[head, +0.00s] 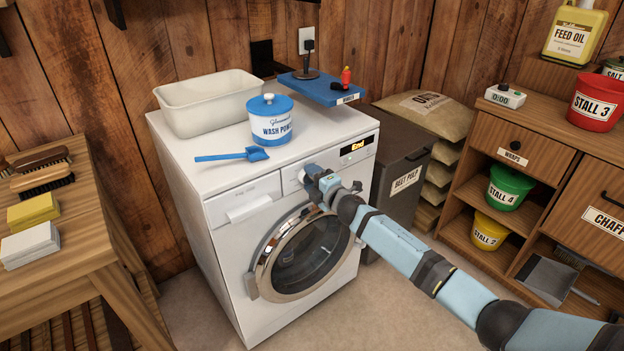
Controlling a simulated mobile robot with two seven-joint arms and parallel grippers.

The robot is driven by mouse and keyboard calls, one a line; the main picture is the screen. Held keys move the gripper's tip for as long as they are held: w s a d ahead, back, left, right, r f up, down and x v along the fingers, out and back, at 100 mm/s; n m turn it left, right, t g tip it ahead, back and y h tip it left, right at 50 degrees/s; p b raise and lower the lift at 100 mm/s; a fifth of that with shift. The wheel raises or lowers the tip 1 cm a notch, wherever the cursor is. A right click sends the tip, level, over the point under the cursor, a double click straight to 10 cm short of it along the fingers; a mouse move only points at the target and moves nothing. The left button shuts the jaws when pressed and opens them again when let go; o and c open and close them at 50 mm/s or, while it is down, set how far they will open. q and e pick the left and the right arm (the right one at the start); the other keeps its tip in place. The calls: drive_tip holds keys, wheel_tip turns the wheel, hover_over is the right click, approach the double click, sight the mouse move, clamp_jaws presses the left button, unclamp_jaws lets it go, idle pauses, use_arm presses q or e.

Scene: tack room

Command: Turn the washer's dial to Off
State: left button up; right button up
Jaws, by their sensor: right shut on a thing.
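The white washer (228,233) stands in the middle of the head view, its round door closed. Its small display (357,147) reads "End" at the right of the front panel. My right gripper (308,176) is at the panel, left of the display, and is shut on the dial there. The gripper hides most of the dial, so its setting and markings cannot be read. My left gripper is not in view.
On the washer stand a white basin (205,103), a wash powder tub (271,122) and a blue scoop (232,155). A beet pulp bin (401,172) is close on the right. A wooden bench (75,246) with brushes is at left.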

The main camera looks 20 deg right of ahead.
idle(0.4)
drive_tip(key=o, duration=0.9)
use_arm(q)
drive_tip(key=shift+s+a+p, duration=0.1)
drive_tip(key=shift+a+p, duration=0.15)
drive_tip(key=shift+p, duration=0.95)
use_arm(e)
drive_tip(key=v, duration=1.3)
drive_tip(key=shift+s, duration=0.4)
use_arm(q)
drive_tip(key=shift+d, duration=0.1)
use_arm(e)
drive_tip(key=shift+s+d, duration=0.1)
